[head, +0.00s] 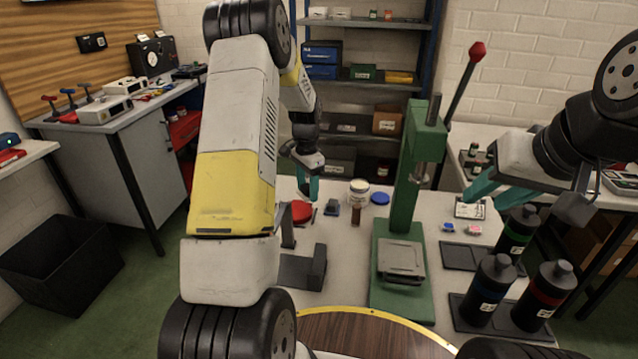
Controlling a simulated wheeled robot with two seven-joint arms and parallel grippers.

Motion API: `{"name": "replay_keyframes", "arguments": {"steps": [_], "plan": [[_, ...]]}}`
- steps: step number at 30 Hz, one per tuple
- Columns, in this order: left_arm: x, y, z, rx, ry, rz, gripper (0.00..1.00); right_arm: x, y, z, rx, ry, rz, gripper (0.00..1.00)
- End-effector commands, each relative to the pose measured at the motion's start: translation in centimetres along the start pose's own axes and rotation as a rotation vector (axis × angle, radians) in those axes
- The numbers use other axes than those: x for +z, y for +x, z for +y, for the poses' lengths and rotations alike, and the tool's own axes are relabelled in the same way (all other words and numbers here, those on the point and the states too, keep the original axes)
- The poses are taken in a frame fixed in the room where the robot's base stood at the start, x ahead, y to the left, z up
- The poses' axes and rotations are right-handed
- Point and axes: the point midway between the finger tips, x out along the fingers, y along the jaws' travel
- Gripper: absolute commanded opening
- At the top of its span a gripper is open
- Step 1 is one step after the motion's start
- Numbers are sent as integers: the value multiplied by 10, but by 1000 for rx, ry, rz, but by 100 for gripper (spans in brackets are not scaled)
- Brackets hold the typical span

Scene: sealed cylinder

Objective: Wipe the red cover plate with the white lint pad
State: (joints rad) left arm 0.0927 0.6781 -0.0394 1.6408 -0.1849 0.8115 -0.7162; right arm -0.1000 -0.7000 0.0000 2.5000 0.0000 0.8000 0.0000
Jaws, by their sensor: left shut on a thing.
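The red cover plate (299,211) is a round red disc lying on the grey bench, left of the green press. My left gripper (308,194), with teal fingers, is low over the bench at the plate's far right side. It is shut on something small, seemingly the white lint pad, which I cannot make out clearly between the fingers. Whether it touches the plate I cannot tell. My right gripper (520,206) is open and empty, its teal fingers spread wide above the bench's right side.
A green press (404,195) stands mid-bench. Dark bottles (490,290) stand at right. A black bracket (303,270) is in front.

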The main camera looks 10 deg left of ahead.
Motion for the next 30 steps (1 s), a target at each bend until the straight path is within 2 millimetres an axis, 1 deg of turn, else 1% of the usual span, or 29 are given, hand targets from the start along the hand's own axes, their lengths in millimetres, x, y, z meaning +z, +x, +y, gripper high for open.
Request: {"name": "replay_keyframes", "arguments": {"steps": [3,7,24,26,29,30], "plan": [[-2,-11,3,-1,1,1,16,0,0,0,0,0,0,36],[-2,-18,5,-1,0,1,16,0,0,0,0,0,0,36],[-3,-20,7,0,8,0,16,0,0,0,0,0,0,36],[-5,-19,14,2,50,-1,16,0,0,0,0,0,0,36],[-13,-20,40,4,211,-1,16,0,0,0,0,0,0,36],[-16,-20,53,3,300,-1,16,0,0,0,0,0,0,36]]}}
